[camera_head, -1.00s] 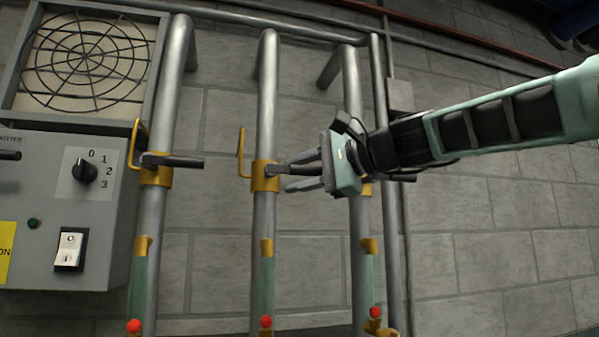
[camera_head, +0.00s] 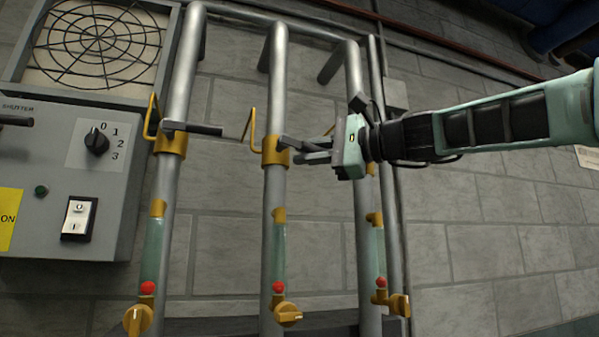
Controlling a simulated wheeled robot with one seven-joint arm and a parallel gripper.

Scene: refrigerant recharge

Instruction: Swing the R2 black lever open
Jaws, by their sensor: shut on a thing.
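Three grey vertical pipes each carry a brass valve collar; I take the middle one as R2, though no label shows. Its black lever (camera_head: 293,144) sticks out to the right from the brass collar (camera_head: 275,151) on the middle pipe. My gripper (camera_head: 305,154) comes in from the right and is shut on this lever near its outer part. The fingers hide part of the lever's end. A bent yellow bracket (camera_head: 248,125) stands just left of the collar. The left pipe has a similar black lever (camera_head: 200,129), pointing right.
A grey control box (camera_head: 60,180) with a dial and switch is at the left, below a fan grille (camera_head: 95,48). The right pipe (camera_head: 360,230) stands behind my gripper. Lower down are sight tubes, red balls and yellow knobs (camera_head: 288,314). The wall at right is clear.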

